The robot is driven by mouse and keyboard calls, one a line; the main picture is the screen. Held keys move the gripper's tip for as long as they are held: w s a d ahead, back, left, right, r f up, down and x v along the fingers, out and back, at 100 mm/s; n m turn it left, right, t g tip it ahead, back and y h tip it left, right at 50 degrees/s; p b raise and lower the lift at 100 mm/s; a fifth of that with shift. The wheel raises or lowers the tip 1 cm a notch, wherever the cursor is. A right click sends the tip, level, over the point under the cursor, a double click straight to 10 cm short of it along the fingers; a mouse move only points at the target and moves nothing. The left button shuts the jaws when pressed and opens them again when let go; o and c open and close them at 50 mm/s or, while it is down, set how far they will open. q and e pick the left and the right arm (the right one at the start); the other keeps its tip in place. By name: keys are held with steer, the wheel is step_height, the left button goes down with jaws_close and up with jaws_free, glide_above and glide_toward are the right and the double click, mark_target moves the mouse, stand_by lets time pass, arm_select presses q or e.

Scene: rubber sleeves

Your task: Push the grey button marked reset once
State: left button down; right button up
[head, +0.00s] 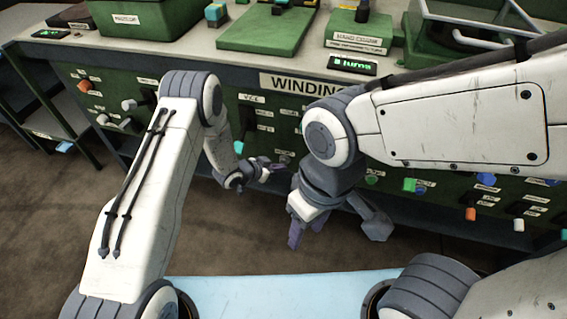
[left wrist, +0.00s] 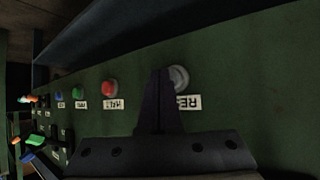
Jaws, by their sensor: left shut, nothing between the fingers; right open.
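The grey button (left wrist: 179,78) is on the green panel in the left wrist view. In the head view my left gripper (head: 280,168) is at the panel's lower part, below the "WINDING" sign. My right gripper (head: 335,228) is open and empty, in front of the panel and lower.
A red button (left wrist: 109,89), a green button (left wrist: 78,91) and a blue one (left wrist: 59,95) are in a row left of the grey one. A dark ledge (left wrist: 150,40) runs along the panel. Green boxes (head: 270,30) stand on the bench top.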

arm_select(q)
steer(key=shift+w+d, duration=0.1)
steer(key=shift+w, duration=0.2)
steer(key=shift+s, duration=0.15)
stand_by(0.4)
steer(key=shift+s+a, duration=0.25)
steer(key=shift+s, duration=0.35)
steer(key=shift+s+a+p, duration=0.25)
steer(key=shift+s+p, duration=0.1)
steer(key=shift+s, duration=0.45)
steer(key=shift+s+a+p, duration=0.25)
steer(key=shift+s+p, duration=0.1)
steer(key=shift+s, duration=0.45)
steer(key=shift+s+a+p, duration=0.25)
steer(key=shift+s+p, duration=0.1)
steer(key=shift+s, duration=0.45)
